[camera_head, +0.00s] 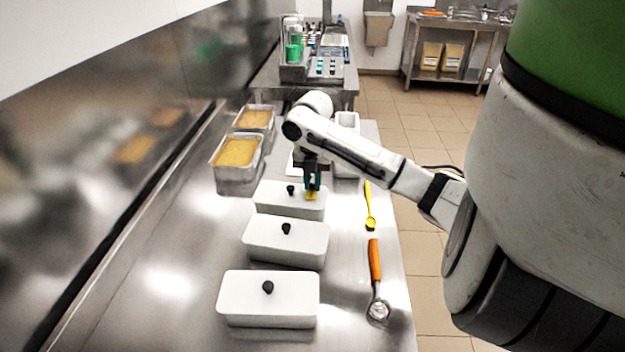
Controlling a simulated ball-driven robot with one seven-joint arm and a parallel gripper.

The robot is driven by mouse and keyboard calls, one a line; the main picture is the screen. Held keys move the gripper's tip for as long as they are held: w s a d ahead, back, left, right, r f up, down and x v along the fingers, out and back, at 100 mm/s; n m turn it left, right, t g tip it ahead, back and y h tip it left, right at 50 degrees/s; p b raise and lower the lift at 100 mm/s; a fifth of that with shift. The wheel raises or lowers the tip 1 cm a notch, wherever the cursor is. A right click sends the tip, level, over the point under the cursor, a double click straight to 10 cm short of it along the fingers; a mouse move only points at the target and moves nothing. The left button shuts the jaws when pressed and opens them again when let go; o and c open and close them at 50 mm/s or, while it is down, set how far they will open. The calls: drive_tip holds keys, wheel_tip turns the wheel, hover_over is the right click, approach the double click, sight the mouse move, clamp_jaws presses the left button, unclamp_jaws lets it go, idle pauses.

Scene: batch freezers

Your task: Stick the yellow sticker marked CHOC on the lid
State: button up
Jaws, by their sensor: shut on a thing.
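The yellow sticker (311,196) is at the fingertips of my gripper (312,188), which is shut on it. It is at the right part of the white lid (272,194) of the farthest of three lidded tubs. I cannot tell whether the sticker touches the lid, and its marking is too small to read. This lid has a black knob (290,189) to the left of my gripper. Two more white lidded tubs with black knobs stand nearer, the middle one (286,240) and the nearest one (268,297).
Two metal pans of yellow-orange stuff (238,163) stand behind the tubs at left. A yellow spatula (369,205) and an orange-handled scoop (375,275) lie to the right on the steel counter (160,290). A white container (347,122) stands behind my arm. The counter's front left is clear.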

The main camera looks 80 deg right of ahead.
drive_tip(key=shift+f, duration=0.35)
idle(0.8)
drive_tip(key=o, duration=1.4)
drive_tip(key=shift+o, duration=0.2)
drive_tip(key=shift+r, duration=0.2)
drive_tip(key=shift+r+p, duration=2.55)
drive_tip(key=shift+r, duration=0.85)
